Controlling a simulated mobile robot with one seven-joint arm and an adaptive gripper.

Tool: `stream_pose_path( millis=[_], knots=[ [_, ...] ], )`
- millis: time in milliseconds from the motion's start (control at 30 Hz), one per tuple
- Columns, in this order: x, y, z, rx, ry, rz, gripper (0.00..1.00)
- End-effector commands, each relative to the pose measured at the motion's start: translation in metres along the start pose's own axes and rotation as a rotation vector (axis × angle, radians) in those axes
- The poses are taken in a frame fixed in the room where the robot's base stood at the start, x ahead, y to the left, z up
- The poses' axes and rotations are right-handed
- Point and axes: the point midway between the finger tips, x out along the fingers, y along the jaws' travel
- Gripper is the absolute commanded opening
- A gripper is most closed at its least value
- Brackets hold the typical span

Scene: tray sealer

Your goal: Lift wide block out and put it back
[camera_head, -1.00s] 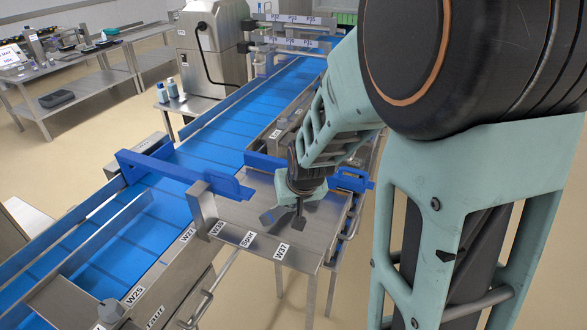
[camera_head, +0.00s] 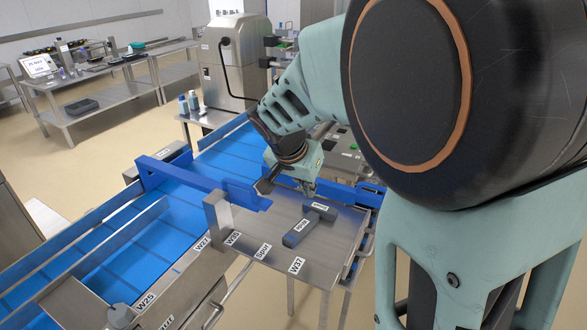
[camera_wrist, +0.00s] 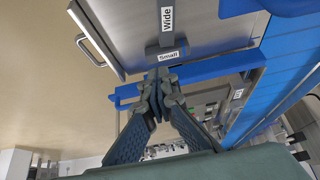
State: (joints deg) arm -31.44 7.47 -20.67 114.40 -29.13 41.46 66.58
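The wide block (camera_head: 293,239), a dark grey bar with a white label, lies flat on the steel table (camera_head: 338,238). In the wrist view the wide block (camera_wrist: 167,36) reads "Wide". The small block (camera_head: 330,215) lies across its far end, forming a T; they look touching or nearly so. The small block (camera_wrist: 152,50) is nearer my fingers in the wrist view. My gripper (camera_head: 286,189) is above the table's far side, beyond both blocks and apart from them. My fingers (camera_wrist: 158,82) look close together in the wrist view but spread in the head view. No block shows between them.
A blue conveyor (camera_head: 125,240) runs along the table's left side. Another blue bar (camera_head: 350,194) lies behind. The table's near right part is clear.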

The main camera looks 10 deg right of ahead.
Motion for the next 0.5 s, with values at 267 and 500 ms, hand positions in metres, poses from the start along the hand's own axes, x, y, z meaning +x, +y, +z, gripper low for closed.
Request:
stream_pose_path(
  millis=[267,500],
  knots=[
    [0.021,0.001,0.012,0.001,-0.001,0.002,0.0],
    [0.043,0.0,0.025,-0.001,-0.002,0.002,0.0]
  ],
)
